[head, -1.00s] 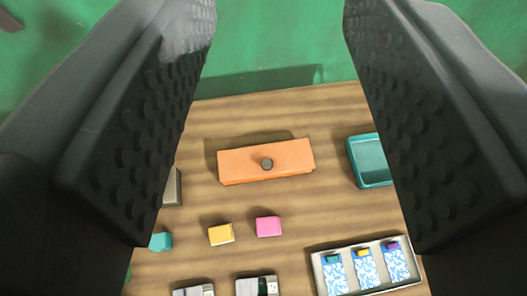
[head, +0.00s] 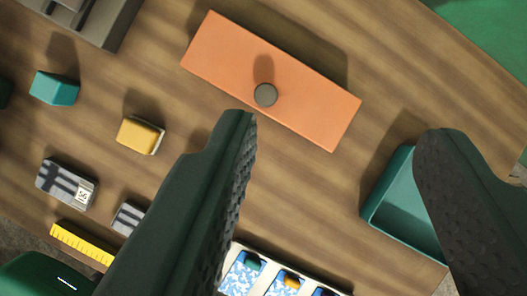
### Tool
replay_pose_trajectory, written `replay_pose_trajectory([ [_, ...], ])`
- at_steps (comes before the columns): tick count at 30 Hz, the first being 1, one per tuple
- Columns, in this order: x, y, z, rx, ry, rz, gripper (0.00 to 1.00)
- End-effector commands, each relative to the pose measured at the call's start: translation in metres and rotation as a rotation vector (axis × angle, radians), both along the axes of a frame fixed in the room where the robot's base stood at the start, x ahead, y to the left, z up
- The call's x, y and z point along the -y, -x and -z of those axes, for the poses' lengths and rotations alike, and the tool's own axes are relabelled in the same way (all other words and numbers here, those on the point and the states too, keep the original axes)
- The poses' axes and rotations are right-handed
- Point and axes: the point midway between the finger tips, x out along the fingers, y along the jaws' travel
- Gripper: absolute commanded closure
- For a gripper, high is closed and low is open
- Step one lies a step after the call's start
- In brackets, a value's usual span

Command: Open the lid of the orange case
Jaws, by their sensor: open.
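The orange case (head: 225,55) lies on the wooden table in the upper middle of the head view, turned so that its right end is lower in the picture. A round grey knob (head: 265,95) stands up from its lid, which looks shut. My gripper (head: 345,125) is open and empty, its fingers wide apart. The left fingertip shows just below the knob and the right fingertip is over the teal tray. I cannot tell how high the fingers are above the case.
The teal tray (head: 405,235) is at right, partly behind a finger. A yellow block (head: 140,135), a teal block (head: 54,88) and a grey holder (head: 85,18) are at left. A yellow ruler-like strip (head: 82,244) and a pale tray with blue-patterned cards (head: 240,275) lie low. Bare table surrounds the case.

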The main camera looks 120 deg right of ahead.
Motion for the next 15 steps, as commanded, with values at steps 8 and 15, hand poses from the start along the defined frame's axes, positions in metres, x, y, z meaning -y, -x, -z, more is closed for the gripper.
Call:
replay_pose_trajectory([
  [8, 0.011, -0.007, 0.093, -0.194, -0.002, -0.241, 0.5],
  [15, 0.014, -0.004, 0.122, -0.241, -0.017, -0.327, 0.5],
])
